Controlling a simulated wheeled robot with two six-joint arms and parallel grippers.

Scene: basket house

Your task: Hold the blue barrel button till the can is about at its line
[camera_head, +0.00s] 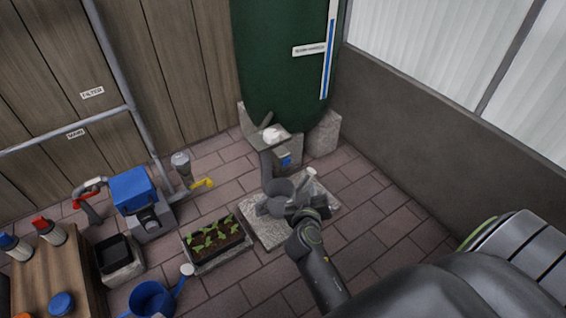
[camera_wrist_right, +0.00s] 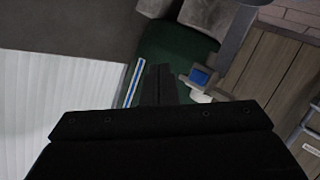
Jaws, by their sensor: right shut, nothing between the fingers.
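The green barrel (camera_head: 280,65) stands at the back, with a blue level strip (camera_head: 328,62) on its side. The blue barrel button (camera_head: 286,160) is on the grey outlet below it. In the right wrist view the button (camera_wrist_right: 201,77) lies right of my fingers, and they look apart. A grey can (camera_head: 278,190) with a pale-tipped spout stands on a stone slab (camera_head: 325,190) under the outlet. My right gripper (camera_head: 292,210) is shut and empty, in front of the can and partly covering it. The water level inside the can cannot be made out. My left gripper is out of view.
A planter of seedlings (camera_head: 214,240) and a blue watering can (camera_head: 152,298) are left of the slab. A blue-topped pump (camera_head: 135,190) and a wooden bench (camera_head: 45,275) stand further left. A grey wall (camera_head: 440,140) bounds the right side.

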